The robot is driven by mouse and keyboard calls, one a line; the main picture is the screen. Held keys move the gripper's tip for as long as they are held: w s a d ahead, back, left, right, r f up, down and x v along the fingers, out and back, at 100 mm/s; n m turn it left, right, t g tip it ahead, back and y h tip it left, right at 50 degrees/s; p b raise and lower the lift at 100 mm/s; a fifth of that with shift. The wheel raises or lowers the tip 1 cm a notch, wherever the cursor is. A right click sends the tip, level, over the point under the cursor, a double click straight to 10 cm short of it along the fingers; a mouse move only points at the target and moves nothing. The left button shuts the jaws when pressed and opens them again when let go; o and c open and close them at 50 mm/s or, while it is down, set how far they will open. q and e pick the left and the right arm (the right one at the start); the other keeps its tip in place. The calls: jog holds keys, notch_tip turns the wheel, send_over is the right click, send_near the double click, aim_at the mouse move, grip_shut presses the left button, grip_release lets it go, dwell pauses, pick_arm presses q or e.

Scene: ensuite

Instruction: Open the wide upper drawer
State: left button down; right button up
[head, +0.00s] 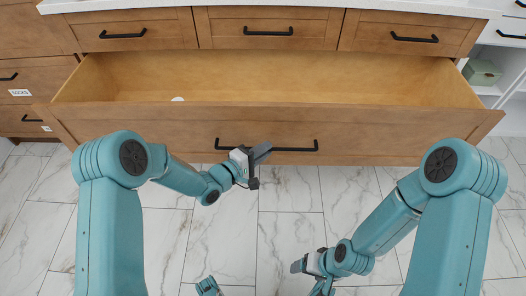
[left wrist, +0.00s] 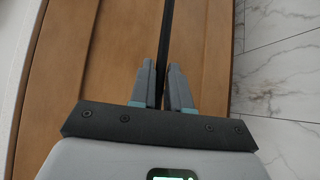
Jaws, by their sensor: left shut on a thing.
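The wide upper drawer (head: 180,125) is brown wood and stands pulled far out from the cabinet, its inside showing. Its long black bar handle (head: 293,149) runs across the front; it also shows in the left wrist view (left wrist: 168,30). My left gripper (head: 262,152) is at the left part of the handle, and in the left wrist view its fingers (left wrist: 165,85) are shut on the bar. My right gripper (head: 297,267) hangs low over the floor, away from the drawer; I cannot tell whether its jaws are open.
A small white round thing (head: 178,99) lies inside the drawer at the left. Three small drawers with black handles (head: 268,31) sit above, under a white countertop (head: 300,3). A green box (head: 482,72) is on a white shelf at the right. The marble tile floor (head: 220,240) is clear.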

pick_arm(q)
jog(key=c, duration=1.2)
grip_release()
jog(key=shift+w, duration=0.1)
jog(key=shift+o, duration=0.2)
jog(key=shift+a, duration=0.1)
jog(key=p+v, duration=0.3)
jog(key=v, duration=1.3)
jog(key=shift+p, duration=0.4)
